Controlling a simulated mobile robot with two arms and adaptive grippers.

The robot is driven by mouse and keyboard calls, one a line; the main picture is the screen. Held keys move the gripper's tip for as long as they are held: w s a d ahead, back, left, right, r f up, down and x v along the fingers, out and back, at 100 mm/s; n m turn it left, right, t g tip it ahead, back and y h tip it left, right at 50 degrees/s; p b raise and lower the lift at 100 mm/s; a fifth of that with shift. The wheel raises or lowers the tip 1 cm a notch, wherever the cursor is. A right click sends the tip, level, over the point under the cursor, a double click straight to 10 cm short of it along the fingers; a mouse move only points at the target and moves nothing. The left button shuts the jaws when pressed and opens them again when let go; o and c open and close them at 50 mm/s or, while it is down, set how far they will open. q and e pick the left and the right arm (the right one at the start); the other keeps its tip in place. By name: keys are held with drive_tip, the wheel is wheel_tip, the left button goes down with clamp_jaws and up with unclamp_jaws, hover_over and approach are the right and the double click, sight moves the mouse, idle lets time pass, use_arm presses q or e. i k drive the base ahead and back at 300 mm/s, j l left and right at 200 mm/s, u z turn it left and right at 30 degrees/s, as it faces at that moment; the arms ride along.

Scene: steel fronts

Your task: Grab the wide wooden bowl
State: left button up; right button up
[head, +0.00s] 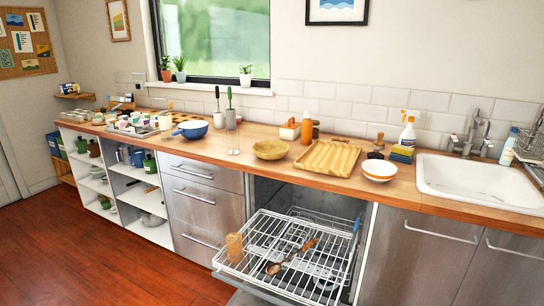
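The wide wooden bowl (271,150) sits upright on the wooden counter, left of a wooden tray. It is light brown and looks empty. Neither of my grippers shows in the head view, so I cannot see whether they are open or shut.
The dishwasher's lower rack (290,262) is pulled out below the bowl, holding a wooden spoon (291,257) and an amber glass (234,247). The wooden tray (328,157) and a white-and-orange bowl (379,171) stand to the right.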

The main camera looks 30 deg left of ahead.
sight(269, 151)
drive_tip(key=i+l+u, duration=0.55)
drive_tip(key=i+l, duration=0.2)
drive_tip(key=l, duration=0.15)
drive_tip(key=i+l+u, duration=0.3)
drive_tip(key=l, duration=0.25)
